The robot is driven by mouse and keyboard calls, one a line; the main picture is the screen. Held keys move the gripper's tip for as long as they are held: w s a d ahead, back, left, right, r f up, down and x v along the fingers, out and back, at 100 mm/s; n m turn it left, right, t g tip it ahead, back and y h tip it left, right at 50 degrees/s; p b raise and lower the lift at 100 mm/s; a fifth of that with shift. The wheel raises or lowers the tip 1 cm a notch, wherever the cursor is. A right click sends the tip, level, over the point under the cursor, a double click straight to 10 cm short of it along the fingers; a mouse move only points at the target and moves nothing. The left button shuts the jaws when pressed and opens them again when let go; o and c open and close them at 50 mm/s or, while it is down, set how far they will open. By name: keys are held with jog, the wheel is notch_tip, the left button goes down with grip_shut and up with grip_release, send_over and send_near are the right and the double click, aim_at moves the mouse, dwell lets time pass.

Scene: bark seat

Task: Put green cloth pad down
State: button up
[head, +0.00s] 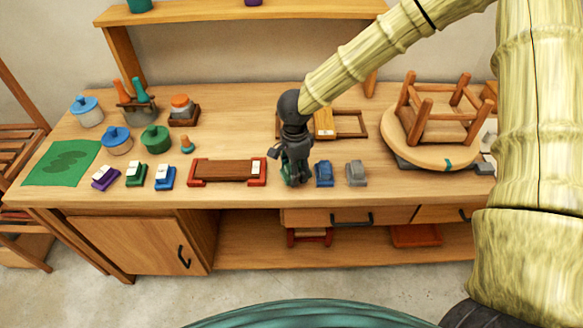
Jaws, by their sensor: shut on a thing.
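My gripper (295,174) points down near the front of the workbench, right of the red-ended wooden tray. It is shut on a dark green thing, which I take to be the green cloth pad (286,172). The fingers hide most of the pad. It is at or just above the bench top; I cannot tell whether it touches. A blue pad (324,174) stands close to the right of my gripper, and a grey pad (356,173) stands further right.
The wooden tray (226,172) lies to the left. Purple (106,178), green (136,174) and blue (165,177) blocks stand beyond it, near a green sheet (61,163). Bare bench (420,190) shows at front right.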

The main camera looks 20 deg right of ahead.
jog(key=w, duration=0.2)
jog(key=shift+w+a+f+p, duration=0.1)
jog(key=shift+w+p, duration=0.2)
jog(key=shift+w, duration=0.1)
jog(key=shift+f+p, duration=0.7)
jog(key=shift+f, duration=1.1)
jog(key=shift+s+f, duration=0.1)
jog(key=shift+f, duration=0.2)
jog(key=shift+s+f, duration=0.2)
jog(key=shift+f, duration=0.1)
jog(key=o, duration=1.3)
jog(key=shift+f, duration=0.15)
jog(key=shift+o, duration=0.2)
jog(key=shift+w+f, duration=0.15)
jog(key=shift+w+r, duration=0.1)
jog(key=shift+r, duration=0.3)
